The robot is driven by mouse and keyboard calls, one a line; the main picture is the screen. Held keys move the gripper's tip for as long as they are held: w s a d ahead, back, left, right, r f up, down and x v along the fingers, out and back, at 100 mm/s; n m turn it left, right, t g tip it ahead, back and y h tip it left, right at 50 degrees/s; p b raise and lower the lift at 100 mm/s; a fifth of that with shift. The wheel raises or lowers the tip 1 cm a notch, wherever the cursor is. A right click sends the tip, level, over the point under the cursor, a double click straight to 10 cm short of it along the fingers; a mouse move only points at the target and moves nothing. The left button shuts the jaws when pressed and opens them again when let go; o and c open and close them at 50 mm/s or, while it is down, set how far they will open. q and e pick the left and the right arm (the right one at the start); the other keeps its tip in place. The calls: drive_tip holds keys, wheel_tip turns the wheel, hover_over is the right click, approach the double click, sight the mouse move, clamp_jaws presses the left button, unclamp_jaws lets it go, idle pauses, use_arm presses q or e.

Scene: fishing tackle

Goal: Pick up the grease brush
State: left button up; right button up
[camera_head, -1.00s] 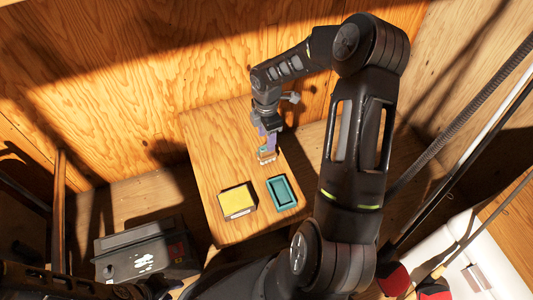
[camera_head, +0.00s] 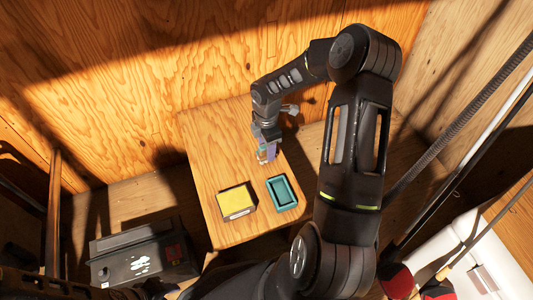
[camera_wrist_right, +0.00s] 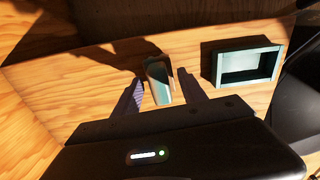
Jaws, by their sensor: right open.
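The grease brush (camera_wrist_right: 158,82) stands between the two fingers of my right gripper (camera_wrist_right: 161,92) in the right wrist view. Its pale teal and brown body shows there, and I see no clear grip on it. In the head view, my right gripper (camera_head: 267,150) is low over the right edge of the small wooden table (camera_head: 215,150) and partly hides the brush. The right gripper is open, with one finger on each side of the brush. My left arm shows only as dark parts at the bottom left; its fingers cannot be made out.
A teal tray (camera_head: 297,198) lies on the table near the brush, and it also shows in the right wrist view (camera_wrist_right: 220,65). A yellow-topped box (camera_head: 237,202) is left of it. A black case (camera_head: 140,258) stands on the floor at the lower left. The table's far left part is clear.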

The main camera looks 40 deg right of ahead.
idle(0.4)
clamp_jaws()
idle(0.4)
